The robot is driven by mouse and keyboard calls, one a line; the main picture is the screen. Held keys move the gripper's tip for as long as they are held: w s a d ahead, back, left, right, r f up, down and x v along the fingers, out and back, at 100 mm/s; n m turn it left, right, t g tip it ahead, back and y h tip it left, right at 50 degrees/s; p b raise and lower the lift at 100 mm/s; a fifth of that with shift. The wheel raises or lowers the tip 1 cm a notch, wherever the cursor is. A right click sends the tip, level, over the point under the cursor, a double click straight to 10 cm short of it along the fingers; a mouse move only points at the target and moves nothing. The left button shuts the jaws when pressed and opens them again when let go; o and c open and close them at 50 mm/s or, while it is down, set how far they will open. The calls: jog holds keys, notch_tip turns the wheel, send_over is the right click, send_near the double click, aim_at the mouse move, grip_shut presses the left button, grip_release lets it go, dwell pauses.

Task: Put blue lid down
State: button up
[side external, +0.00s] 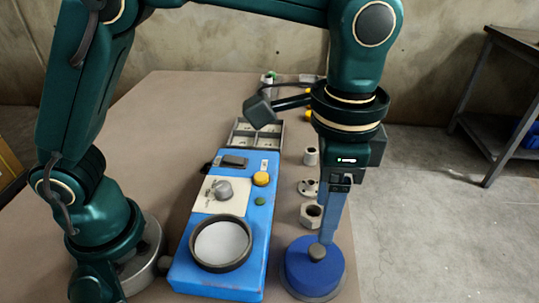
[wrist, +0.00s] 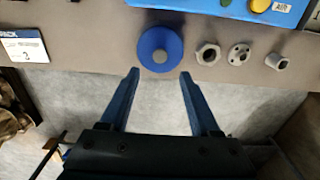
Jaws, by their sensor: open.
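The blue lid (side external: 300,268) is a round disc with a grey knob on top. It sits flat at the front right of the table, with a grey rim showing beneath it. In the wrist view the lid (wrist: 147,45) lies just beyond my fingertips, near the table edge. My gripper (side external: 326,238) points down over the lid in the side view, close to the knob. In the wrist view my gripper (wrist: 158,76) has its two fingers wide apart with nothing between them. Whether a finger touches the knob is unclear.
The blue machine (side external: 258,225) stands left of the lid, with a dark-ringed round opening (side external: 222,243). A hex nut (side external: 312,215), a flanged part (side external: 308,187) and a small cylinder (side external: 311,156) line up behind the lid. A label card (wrist: 25,48) lies left in the wrist view.

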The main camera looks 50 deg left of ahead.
jog(key=s+a+r+n+t, duration=0.2)
jog(key=a+r+n, duration=0.2)
jog(key=a+r, duration=0.45)
jog(key=s+a+f+n+t, duration=0.3)
jog(key=s+a+f+n, duration=0.2)
jog(key=a, duration=0.3)
jog(key=shift+s+a+f+t, duration=0.3)
jog(key=shift+s+a+f, duration=0.05)
jog(key=shift+s+f, duration=0.3)
